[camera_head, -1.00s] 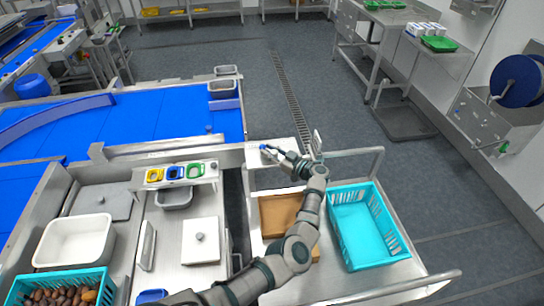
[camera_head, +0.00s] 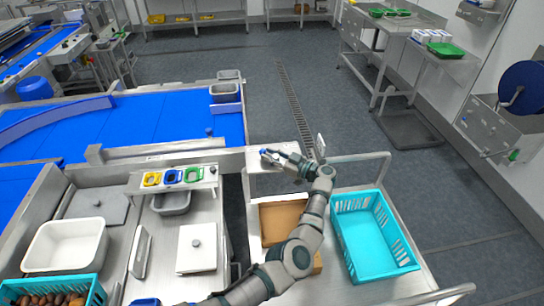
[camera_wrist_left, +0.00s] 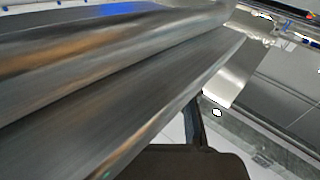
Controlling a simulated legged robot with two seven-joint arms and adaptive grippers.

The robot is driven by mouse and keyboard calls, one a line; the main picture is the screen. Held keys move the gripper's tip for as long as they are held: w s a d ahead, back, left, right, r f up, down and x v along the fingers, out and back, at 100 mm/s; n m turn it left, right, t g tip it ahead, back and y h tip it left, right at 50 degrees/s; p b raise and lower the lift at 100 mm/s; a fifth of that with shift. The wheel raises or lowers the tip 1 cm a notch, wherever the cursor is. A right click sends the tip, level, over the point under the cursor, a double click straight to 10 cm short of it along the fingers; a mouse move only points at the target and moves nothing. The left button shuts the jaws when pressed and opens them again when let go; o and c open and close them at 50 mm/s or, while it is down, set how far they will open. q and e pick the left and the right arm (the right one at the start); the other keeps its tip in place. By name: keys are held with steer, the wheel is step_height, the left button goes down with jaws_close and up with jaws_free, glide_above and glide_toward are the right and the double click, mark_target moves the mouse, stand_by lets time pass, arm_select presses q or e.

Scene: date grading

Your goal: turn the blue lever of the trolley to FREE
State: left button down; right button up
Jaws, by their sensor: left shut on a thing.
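The trolley (camera_head: 349,290) is a steel cart with rails at the front right, and a pale plate (camera_head: 258,165) lies at its far left corner. A small blue part (camera_head: 263,152), which looks like the lever, shows at the tip of my left gripper (camera_head: 270,155) over this plate. The gripper is shut on it; its fingers hide most of it, and its setting cannot be read. In the left wrist view, large grey blurred surfaces fill the near left and the lever cannot be made out. My right gripper is not in view.
A turquoise crate (camera_head: 338,235) and a brown box (camera_head: 290,212) sit on the trolley, close to my left arm. A steel bench with a white lidded tray (camera_head: 187,262) and yellow, blue and green rings stands left.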

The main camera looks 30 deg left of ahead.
arm_select(q)
steer(key=shift+a+r, duration=0.15)
steer(key=shift+r, duration=0.2)
steer(key=c, duration=1.1)
jaws_free()
steer(key=shift+o, duration=0.8)
steer(key=shift+f, duration=0.1)
steer(key=shift+a+f, duration=0.1)
steer(key=shift+f, duration=0.05)
steer(key=shift+d, duration=0.35)
steer(key=d, duration=0.6)
steer(key=shift+d, duration=0.4)
steer(key=shift+f, duration=0.1)
